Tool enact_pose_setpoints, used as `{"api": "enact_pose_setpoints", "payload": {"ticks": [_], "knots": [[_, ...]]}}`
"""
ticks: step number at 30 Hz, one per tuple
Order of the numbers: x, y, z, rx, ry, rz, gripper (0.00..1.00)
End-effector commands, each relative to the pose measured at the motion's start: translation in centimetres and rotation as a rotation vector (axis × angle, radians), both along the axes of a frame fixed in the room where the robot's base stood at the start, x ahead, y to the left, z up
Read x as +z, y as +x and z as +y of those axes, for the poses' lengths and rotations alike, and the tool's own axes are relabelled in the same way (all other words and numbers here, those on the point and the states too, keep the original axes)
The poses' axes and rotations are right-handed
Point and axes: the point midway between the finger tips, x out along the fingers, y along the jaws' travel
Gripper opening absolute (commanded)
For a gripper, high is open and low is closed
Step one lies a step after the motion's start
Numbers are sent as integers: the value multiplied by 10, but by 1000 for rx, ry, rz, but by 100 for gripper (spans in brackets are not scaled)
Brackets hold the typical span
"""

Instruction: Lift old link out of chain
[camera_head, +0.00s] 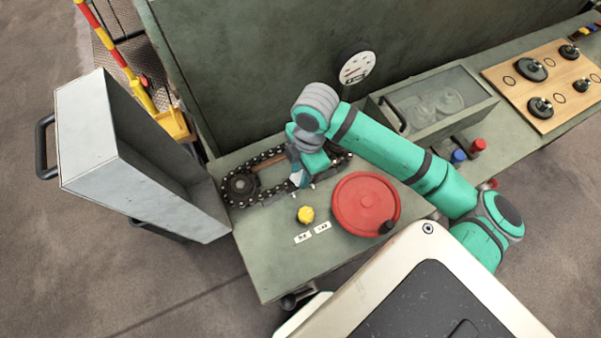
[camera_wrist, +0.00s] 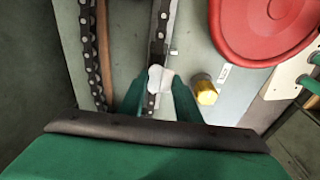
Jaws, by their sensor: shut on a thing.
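The dark chain (camera_head: 268,154) runs in a long loop around a sprocket (camera_head: 240,187) on the green bench. In the wrist view its two runs show, one at the left (camera_wrist: 91,50) and one passing up from between my fingers. My gripper (camera_head: 299,181) is over the near run of the chain, fingers pointing down. In the wrist view my gripper (camera_wrist: 158,92) is shut on a pale grey link (camera_wrist: 158,78) in line with the chain run. The fingers hide part of it, and I cannot tell whether it is clear of the chain.
A clear-topped box (camera_head: 438,108) and a wooden board (camera_head: 548,82) lie to the right. A tall grey cabinet (camera_head: 130,160) stands left.

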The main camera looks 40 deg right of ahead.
Motion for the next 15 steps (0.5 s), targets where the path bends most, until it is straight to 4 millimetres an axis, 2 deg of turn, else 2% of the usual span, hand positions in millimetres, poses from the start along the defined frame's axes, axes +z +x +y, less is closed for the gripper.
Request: {"api": "enact_pose_setpoints", "payload": {"ticks": [15], "knots": [[18,0,0,1,0,-1,6]]}}
